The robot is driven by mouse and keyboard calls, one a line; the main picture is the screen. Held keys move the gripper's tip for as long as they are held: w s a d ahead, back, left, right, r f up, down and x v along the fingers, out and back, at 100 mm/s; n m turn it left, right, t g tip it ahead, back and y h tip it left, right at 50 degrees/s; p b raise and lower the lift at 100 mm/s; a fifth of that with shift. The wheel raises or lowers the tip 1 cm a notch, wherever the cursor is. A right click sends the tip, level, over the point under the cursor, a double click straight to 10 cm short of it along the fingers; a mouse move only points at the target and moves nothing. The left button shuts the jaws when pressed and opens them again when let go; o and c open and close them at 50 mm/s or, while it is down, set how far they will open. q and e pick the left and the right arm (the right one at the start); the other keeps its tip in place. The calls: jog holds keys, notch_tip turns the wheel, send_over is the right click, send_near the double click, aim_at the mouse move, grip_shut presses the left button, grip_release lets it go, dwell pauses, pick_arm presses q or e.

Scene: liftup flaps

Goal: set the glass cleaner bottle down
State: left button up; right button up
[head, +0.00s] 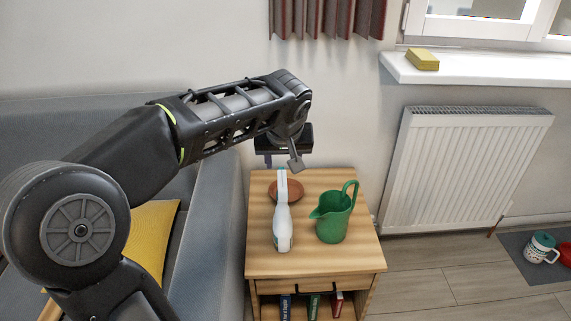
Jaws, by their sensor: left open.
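The glass cleaner bottle (284,226) is white and stands upright on the wooden side table (264,263), toward its left side. My left gripper (282,162) is open, above the back of the table and just behind and above the bottle's top. The bottle appears apart from the fingers, though its top overlaps the space just below them in the picture. My right gripper is not in view.
A green pitcher (333,222) stands close to the right of the bottle. A brown bowl (294,190) sits behind it. A grey sofa (213,240) is to the left, and a radiator (452,165) under the windowsill is to the right. The table's front is clear.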

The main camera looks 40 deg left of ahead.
pick_arm(q)
jog(key=d+f+m+g+h, duration=0.1)
jog(key=d+f+m+h, duration=0.2)
jog(key=d+f, duration=0.9)
jog(key=d+f+m+g+h, duration=0.1)
jog(key=d+f+m+h, duration=0.15)
jog(key=d+f, duration=0.95)
jog(key=s+d+f+h, duration=0.1)
jog(key=s+d+f, duration=0.3)
jog(key=s+f, duration=0.5)
jog(key=s+d+f+g+h, duration=0.1)
jog(key=s+d+f, duration=0.3)
jog(key=s+f, duration=0.6)
notch_tip(320, 180, down, 3)
jog(key=shift+s+r+g, duration=0.15)
jog(key=shift+s+g, duration=0.15)
jog(key=shift+m, duration=0.25)
